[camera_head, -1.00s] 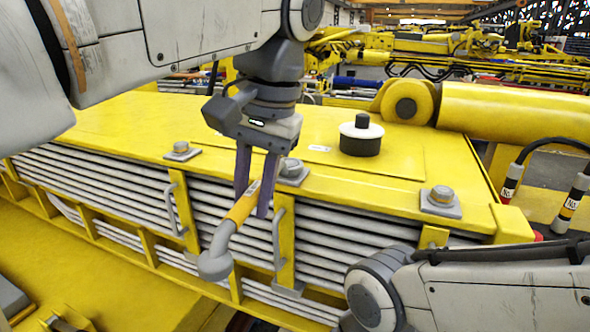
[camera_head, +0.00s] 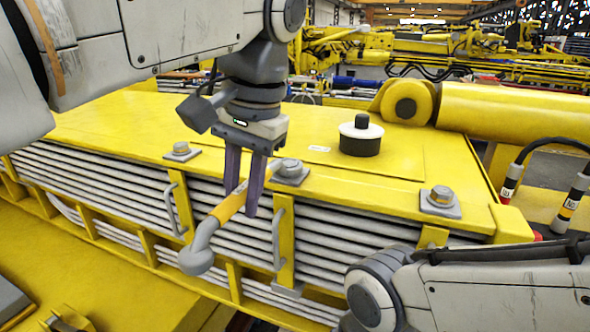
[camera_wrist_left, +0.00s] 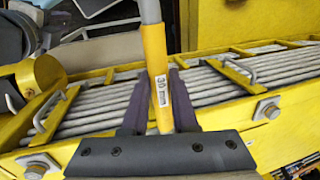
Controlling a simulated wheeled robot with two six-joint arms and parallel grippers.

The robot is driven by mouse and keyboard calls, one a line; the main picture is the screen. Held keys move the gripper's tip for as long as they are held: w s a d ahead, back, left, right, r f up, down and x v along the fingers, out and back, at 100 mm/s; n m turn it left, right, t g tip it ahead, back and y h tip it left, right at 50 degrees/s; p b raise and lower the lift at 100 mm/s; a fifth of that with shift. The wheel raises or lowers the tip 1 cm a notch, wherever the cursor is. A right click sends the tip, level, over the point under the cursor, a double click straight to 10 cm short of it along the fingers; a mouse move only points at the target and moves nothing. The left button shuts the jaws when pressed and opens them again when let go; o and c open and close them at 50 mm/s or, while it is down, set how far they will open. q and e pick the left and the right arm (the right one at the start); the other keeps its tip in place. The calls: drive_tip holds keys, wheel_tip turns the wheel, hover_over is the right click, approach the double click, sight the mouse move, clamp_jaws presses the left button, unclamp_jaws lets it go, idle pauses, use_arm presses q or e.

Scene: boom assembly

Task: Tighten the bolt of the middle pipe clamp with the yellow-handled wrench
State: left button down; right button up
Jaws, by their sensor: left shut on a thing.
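My left gripper (camera_head: 241,202) is shut on the yellow handle of the wrench (camera_head: 228,208). The wrench is tilted, with its grey ring end at the lower left, in front of the pipes. The left clamp bolt (camera_head: 181,148) and right clamp bolt (camera_head: 440,195) stand clear. My right gripper is out of view.
The yellow boom box (camera_head: 390,165) holds rows of grey pipes (camera_head: 350,240). Grey handles (camera_head: 278,235) stick out from its side near the wrench. A black-and-white round cap (camera_head: 361,136) stands on top. My right arm fills the lower right.

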use_arm(q)
drive_tip(key=shift+w+a, duration=0.1)
drive_tip(key=shift+a, duration=0.1)
idle(0.3)
drive_tip(key=shift+w+a+m, duration=0.15)
drive_tip(key=shift+a+m, duration=0.25)
drive_tip(key=shift+m, duration=0.1)
drive_tip(key=shift+w+a+m, duration=0.2)
drive_tip(key=shift+a+m, duration=0.2)
idle(0.4)
drive_tip(key=shift+s+d+n+p, duration=0.3)
drive_tip(key=shift+d+n, duration=0.3)
drive_tip(key=shift+r, duration=0.1)
